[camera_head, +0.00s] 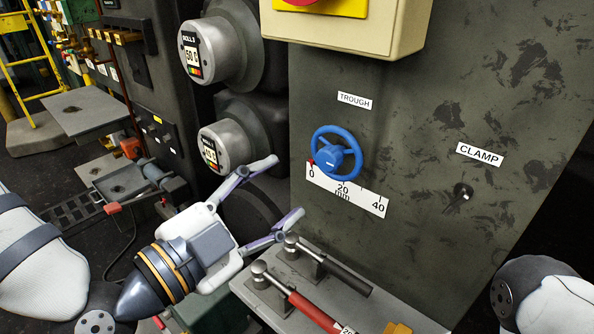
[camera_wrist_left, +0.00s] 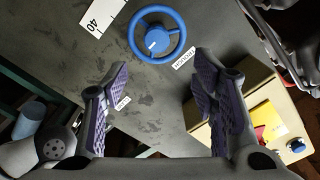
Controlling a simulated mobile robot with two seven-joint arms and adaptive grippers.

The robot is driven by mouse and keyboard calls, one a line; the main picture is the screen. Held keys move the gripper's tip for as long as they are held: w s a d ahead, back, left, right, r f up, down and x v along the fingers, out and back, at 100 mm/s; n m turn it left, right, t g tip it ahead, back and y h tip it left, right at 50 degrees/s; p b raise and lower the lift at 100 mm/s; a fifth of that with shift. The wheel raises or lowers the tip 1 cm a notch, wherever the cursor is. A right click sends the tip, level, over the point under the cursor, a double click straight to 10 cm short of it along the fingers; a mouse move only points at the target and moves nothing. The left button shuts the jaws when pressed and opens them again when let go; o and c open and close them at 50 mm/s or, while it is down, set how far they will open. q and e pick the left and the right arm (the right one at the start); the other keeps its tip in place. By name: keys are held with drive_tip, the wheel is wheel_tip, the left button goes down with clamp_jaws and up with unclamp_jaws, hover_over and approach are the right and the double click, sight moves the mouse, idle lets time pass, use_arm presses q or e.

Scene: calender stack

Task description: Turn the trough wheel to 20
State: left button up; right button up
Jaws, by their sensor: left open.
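The blue trough wheel (camera_head: 335,157) is mounted on the grey panel under the TROUGH label (camera_head: 354,100). A white scale plate (camera_head: 346,191) marked 0, 20 and 40 mm sits below it. A small red pointer (camera_head: 311,163) at the wheel's left rim stands by the 0. My left gripper (camera_head: 288,186) is open and empty, left of the wheel and apart from it, with its fingers toward the panel. In the left wrist view the wheel (camera_wrist_left: 157,34) lies beyond the open fingers (camera_wrist_left: 163,75). My right gripper is not in view.
A CLAMP switch (camera_head: 459,196) is right of the wheel. A beige box (camera_head: 350,28) juts out above. Round roll dials (camera_head: 212,50) stick out at the left.

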sight(326, 162)
use_arm(q)
drive_tip(key=b+x, duration=0.1)
drive_tip(key=x, duration=0.4)
drive_tip(key=b+x, duration=0.1)
drive_tip(key=x, duration=0.4)
drive_tip(key=shift+w+d+f, duration=0.15)
drive_tip(key=shift+d+f, duration=0.1)
drive_tip(key=shift+d, duration=0.1)
drive_tip(key=c, duration=1.2)
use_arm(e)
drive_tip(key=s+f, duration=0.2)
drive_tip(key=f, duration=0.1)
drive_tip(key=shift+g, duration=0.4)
